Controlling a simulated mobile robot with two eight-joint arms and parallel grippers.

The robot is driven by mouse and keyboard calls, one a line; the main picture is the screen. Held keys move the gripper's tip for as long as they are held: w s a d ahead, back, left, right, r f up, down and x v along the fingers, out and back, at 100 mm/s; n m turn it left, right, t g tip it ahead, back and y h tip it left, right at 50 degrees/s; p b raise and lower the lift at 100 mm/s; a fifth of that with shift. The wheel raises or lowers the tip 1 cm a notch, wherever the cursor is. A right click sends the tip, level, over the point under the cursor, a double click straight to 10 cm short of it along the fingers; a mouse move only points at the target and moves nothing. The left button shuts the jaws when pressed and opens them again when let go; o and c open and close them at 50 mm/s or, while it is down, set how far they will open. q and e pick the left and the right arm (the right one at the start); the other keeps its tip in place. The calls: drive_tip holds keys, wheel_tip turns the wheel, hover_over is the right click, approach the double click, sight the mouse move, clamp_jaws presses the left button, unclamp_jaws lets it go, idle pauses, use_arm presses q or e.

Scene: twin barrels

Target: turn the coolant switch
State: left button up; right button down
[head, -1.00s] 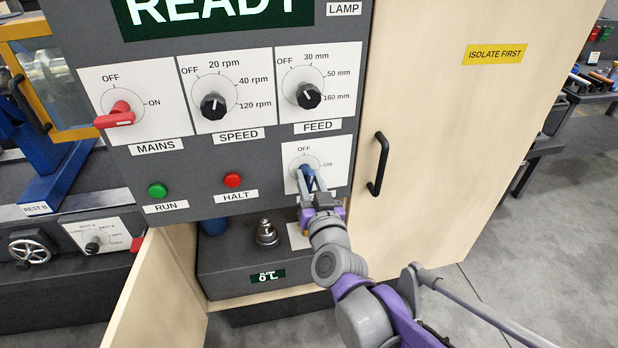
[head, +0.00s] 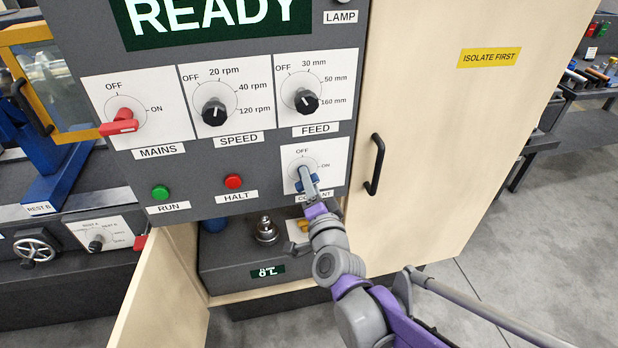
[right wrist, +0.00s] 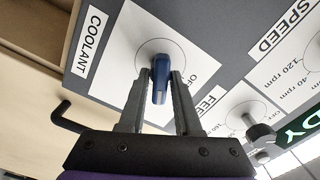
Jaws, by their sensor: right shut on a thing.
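The coolant switch (head: 301,187) is a blue handle on a white plate at the lower right of the grey panel. The handle lies roughly crosswise to the OFF direction, toward the ON side. In the head view the fingers partly cover it. My left gripper is out of view.
Above are the feed knob (head: 304,101), speed knob (head: 214,112) and red mains handle (head: 119,123). The green RUN (head: 160,192) and red HALT (head: 233,181) buttons are left of the switch. A black door handle (head: 374,164) stands out close on the right.

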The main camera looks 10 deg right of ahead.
drive_tip(key=m+p, duration=0.1)
drive_tip(key=m, duration=0.4)
drive_tip(key=shift+f, duration=0.1)
drive_tip(key=shift+m, duration=0.3)
idle(0.4)
drive_tip(key=c, duration=0.8)
unclamp_jaws()
drive_tip(key=s, duration=1)
drive_tip(key=shift+s, duration=0.4)
drive_tip(key=shift+a+f, duration=0.1)
drive_tip(key=shift+a, duration=0.05)
